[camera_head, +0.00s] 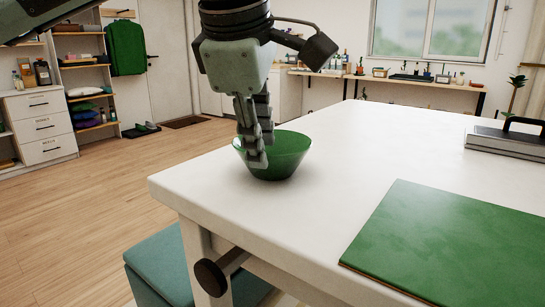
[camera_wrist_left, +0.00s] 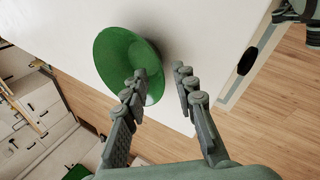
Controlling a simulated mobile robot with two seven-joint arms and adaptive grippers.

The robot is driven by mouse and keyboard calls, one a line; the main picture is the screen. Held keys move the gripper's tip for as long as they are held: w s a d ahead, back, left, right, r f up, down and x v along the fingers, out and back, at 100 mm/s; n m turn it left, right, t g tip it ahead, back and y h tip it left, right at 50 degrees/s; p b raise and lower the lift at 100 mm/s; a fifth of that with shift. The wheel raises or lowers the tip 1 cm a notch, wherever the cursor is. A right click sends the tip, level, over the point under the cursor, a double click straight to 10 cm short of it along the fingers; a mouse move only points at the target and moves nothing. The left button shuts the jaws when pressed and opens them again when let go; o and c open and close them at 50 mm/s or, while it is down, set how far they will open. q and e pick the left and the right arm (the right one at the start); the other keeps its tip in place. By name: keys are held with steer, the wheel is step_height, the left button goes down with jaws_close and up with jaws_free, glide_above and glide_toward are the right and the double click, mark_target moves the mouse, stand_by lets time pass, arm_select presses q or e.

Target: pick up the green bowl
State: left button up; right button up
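The green bowl (camera_head: 287,158) stands upright on the white table (camera_head: 345,170), near its far left edge. In the left wrist view the bowl (camera_wrist_left: 118,62) lies just ahead of the fingers. My left gripper (camera_head: 259,150) points down at the bowl's near left side, and its fingers hide part of the rim. In the left wrist view my left gripper (camera_wrist_left: 160,77) is open, with a clear gap between its fingers. One finger overlaps the bowl and the other is outside it, with the rim between them. Contact cannot be told. My right gripper is in neither view.
A green board (camera_head: 450,245) lies on the table at the front right. A grey case with a black handle (camera_head: 505,138) sits at the far right. A teal stool (camera_head: 165,265) stands under the near left corner. The table around the bowl is clear.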

mark_target(272, 156)
arm_select(q)
steer(key=x, duration=0.3)
steer(key=shift+w+f, duration=0.1)
steer(key=shift+w, duration=0.05)
jaws_close()
